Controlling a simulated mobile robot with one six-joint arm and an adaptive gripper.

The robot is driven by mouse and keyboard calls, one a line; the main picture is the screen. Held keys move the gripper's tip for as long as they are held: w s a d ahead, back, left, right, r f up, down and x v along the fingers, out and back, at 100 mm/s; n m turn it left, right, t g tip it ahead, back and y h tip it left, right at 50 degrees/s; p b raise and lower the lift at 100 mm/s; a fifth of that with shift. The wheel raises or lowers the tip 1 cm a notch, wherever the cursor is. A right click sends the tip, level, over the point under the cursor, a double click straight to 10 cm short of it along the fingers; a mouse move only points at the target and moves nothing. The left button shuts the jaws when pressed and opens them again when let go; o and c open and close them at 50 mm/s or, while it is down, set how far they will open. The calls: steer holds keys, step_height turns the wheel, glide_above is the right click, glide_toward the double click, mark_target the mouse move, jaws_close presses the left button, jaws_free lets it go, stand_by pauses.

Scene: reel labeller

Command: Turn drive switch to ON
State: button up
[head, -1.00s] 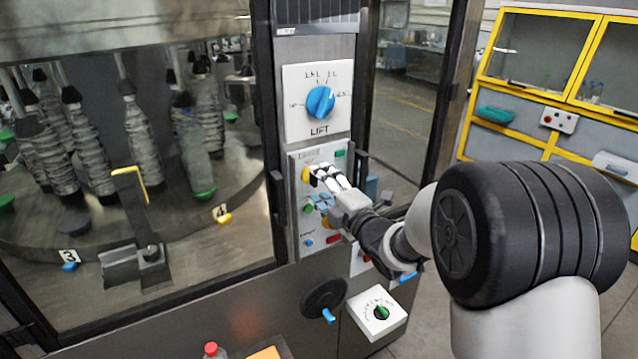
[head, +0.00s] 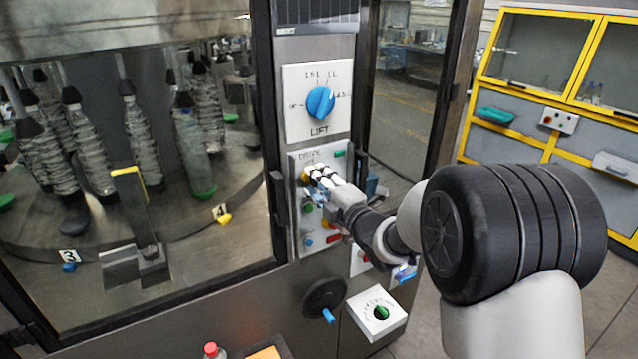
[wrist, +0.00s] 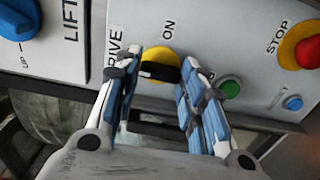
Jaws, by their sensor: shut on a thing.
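The drive switch is a yellow round knob with a black handle. In the wrist view the drive switch (wrist: 158,60) sits between my fingertips, with the DRIVE label to its left and ON above it. The handle lies crosswise from finger to finger, not pointing at ON. In the head view the drive switch (head: 305,175) shows only at its left edge, behind the fingers. My gripper (head: 314,173) reaches the panel from the right; in the wrist view my gripper (wrist: 158,74) has one finger on each side of the handle, shut on it. Any OFF label is hidden.
A green button (wrist: 229,87), a red STOP button (wrist: 308,52) and a blue button (wrist: 292,103) are close by on the panel. The blue LIFT dial (head: 321,102) is above. A handwheel (head: 324,300) and a green-knob box (head: 381,312) are below.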

steer(key=shift+c, duration=1.2)
steer(key=shift+m+b, duration=0.95)
steer(key=shift+m, duration=7.95)
steer(key=o, duration=1.1)
steer(key=shift+c, duration=0.2)
